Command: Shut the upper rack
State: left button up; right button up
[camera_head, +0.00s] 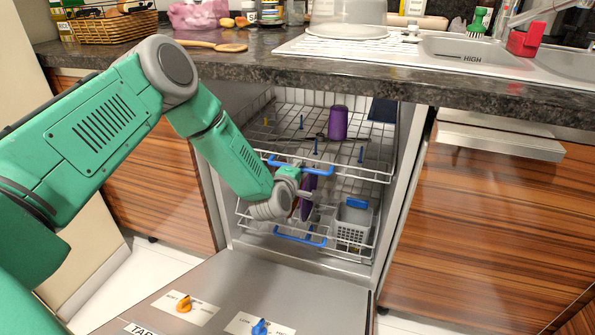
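The upper rack (345,172) is a white wire rack in the open dishwasher, with a blue handle (318,170) at its front. It holds a purple cup (338,122) and sits at least partly inside the cabinet. My green and grey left arm reaches in from the left. My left gripper (308,190) is at the rack's front, just below and beside the blue handle in the picture. I cannot tell whether it touches the handle, nor whether its fingers are open or shut. My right gripper is not in view.
The lower rack (272,238) has a blue handle and a grey cutlery basket (352,226). The dishwasher door (300,282) lies folded down in front. The dark countertop (270,66) overhangs the opening. Wood-grain cabinets (480,220) flank it.

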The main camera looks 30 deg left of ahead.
pick_arm(q)
jog(key=o, duration=0.4)
jog(key=shift+d+f, duration=0.15)
jog(key=shift+d, duration=0.05)
jog(key=shift+a, duration=0.1)
jog(key=shift+s, duration=0.15)
jog(key=shift+s+r, duration=0.2)
jog(key=shift+s, duration=0.15)
jog(key=v, duration=1.1)
